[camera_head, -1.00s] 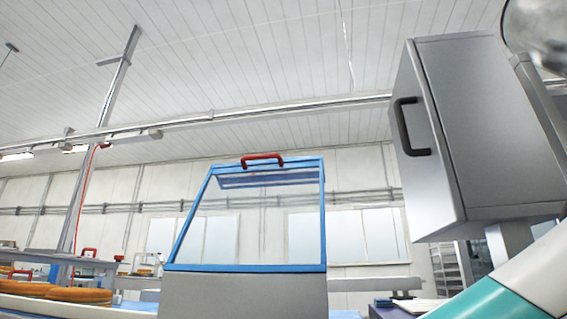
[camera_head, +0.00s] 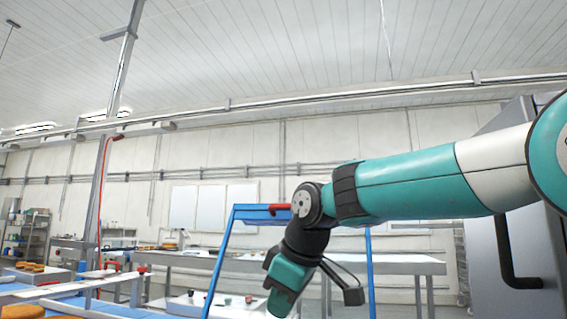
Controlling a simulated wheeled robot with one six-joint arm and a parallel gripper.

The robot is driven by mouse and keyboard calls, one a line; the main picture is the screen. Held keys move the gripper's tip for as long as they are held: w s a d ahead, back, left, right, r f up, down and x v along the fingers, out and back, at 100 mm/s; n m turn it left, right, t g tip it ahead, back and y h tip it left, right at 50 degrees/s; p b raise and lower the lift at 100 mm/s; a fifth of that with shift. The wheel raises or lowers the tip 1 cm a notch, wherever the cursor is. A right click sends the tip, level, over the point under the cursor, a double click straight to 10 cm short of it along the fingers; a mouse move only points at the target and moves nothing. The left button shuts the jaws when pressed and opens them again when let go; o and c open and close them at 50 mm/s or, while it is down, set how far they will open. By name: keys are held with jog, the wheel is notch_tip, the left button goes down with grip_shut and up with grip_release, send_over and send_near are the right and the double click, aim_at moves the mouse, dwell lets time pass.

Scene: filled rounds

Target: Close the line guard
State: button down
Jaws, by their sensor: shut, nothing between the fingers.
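The line guard is a blue-edged frame (camera_head: 221,262) with clear panels, standing upright in the centre of the head view. Its red handle (camera_head: 279,207) shows at the top edge, just left of my wrist. My teal and white arm reaches in from the right and crosses in front of the guard's top and right side. The guard's lower part is out of frame.
A grey cabinet with a dark handle (camera_head: 516,262) stands close at the right, behind my arm. Benches (camera_head: 408,262) run behind the guard. A blue conveyor (camera_head: 100,308) with orange-brown rounds (camera_head: 25,311) lies at the lower left. A post with a red cable (camera_head: 99,190) rises at the left.

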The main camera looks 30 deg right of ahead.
jog(key=w+d+r+t+h+p, duration=0.15)
jog(key=r+p, duration=0.25)
jog(key=r, duration=0.5)
jog(key=w+d+r+p, duration=0.25)
jog(key=r+p, duration=0.25)
jog(key=r, duration=0.4)
jog(key=w+d+r+t+h+p, duration=0.1)
jog(key=d+r+p, duration=0.25)
jog(key=r, duration=0.45)
jog(key=w+d+f+p, duration=0.3)
jog(key=w+f+p, duration=0.1)
jog(key=w+f, duration=0.3)
jog(key=shift+w+d, duration=0.25)
jog(key=shift+w, duration=0.95)
jog(key=shift+y, duration=0.25)
